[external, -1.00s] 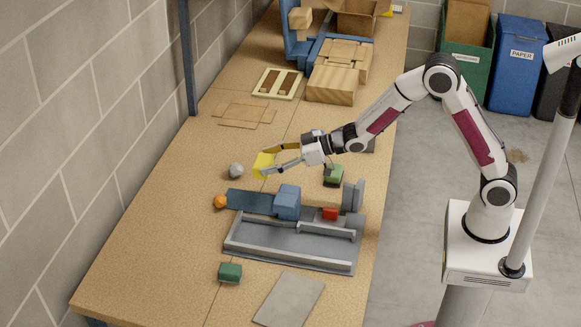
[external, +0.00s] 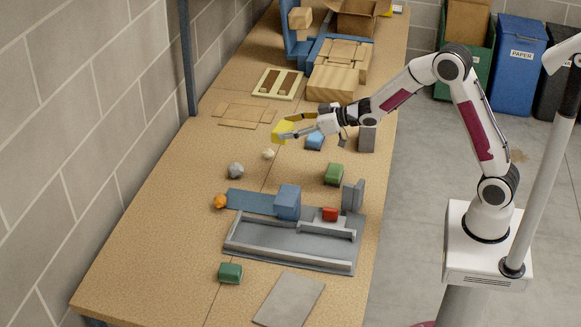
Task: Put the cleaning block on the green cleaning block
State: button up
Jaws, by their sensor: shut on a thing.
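My gripper (external: 287,134) is shut on a yellow block (external: 280,129), likely the cleaning block, and holds it above the bench beyond the grey rock-like lump. Its fingers cover part of the block. A green block (external: 334,173) lies on the bench, nearer the camera and right of the held block, apart from it. A darker green block (external: 230,272) lies near the front left of the bench. I cannot tell for certain which of the two is the green cleaning block. Both have clear tops.
A blue block (external: 315,142) lies just below my wrist, beside a grey block (external: 367,138). A small pale lump (external: 268,154), a grey lump (external: 236,170) and an orange ball (external: 220,201) lie left. A grey vise-like fixture (external: 290,262) with blue and red parts fills the middle.

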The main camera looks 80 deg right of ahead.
jog(key=s+d+r, duration=0.2)
jog(key=s+d, duration=0.3)
jog(key=d, duration=0.2)
jog(key=n+g+y, duration=0.2)
jog(key=n+y, duration=0.4)
jog(key=y, duration=0.1)
send_over(341, 168)
jog(key=shift+f, duration=0.25)
jog(key=shift+f, duration=0.1)
jog(key=shift+f, duration=3.05)
jog(key=shift+f, duration=1.9)
